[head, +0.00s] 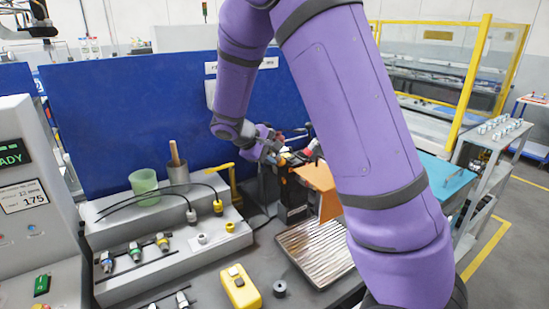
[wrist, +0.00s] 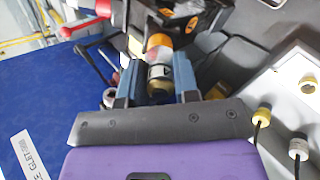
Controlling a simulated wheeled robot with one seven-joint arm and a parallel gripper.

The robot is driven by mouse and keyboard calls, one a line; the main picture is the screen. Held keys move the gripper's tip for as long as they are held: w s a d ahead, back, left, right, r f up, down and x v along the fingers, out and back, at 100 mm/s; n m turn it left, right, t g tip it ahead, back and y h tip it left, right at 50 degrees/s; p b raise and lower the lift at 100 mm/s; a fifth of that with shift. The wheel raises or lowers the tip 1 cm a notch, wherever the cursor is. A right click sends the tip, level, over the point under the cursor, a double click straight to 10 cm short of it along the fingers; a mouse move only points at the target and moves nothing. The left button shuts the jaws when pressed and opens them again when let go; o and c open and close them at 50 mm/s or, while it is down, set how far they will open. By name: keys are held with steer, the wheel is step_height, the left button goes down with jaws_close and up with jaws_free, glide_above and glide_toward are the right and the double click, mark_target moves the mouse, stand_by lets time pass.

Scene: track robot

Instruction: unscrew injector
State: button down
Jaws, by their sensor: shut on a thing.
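My gripper (wrist: 158,84) is shut on the injector (wrist: 160,72), a short cylinder with an orange upper part and a pale, banded lower part. The two blue-grey fingers stand on either side of it in the wrist view. Its far end meets dark fixture parts there; I cannot tell how far it is seated. In the head view my gripper (head: 279,150) is at the dark fixture (head: 294,191) in front of the blue panel, and the injector cannot be made out clearly.
A grey rack (head: 170,262) with connectors and black cables stands left of the fixture. A yellow device (head: 240,289) and ribbed tray (head: 316,251) lie in front. The blue panel (head: 130,115) closes off the back.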

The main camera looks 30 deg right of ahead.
steer(key=shift+n, duration=0.7)
steer(key=n, duration=0.7)
steer(key=shift+n, duration=0.4)
steer(key=n, duration=0.4)
steer(key=shift+n, duration=0.7)
steer(key=n, duration=0.4)
steer(key=shift+n, duration=0.3)
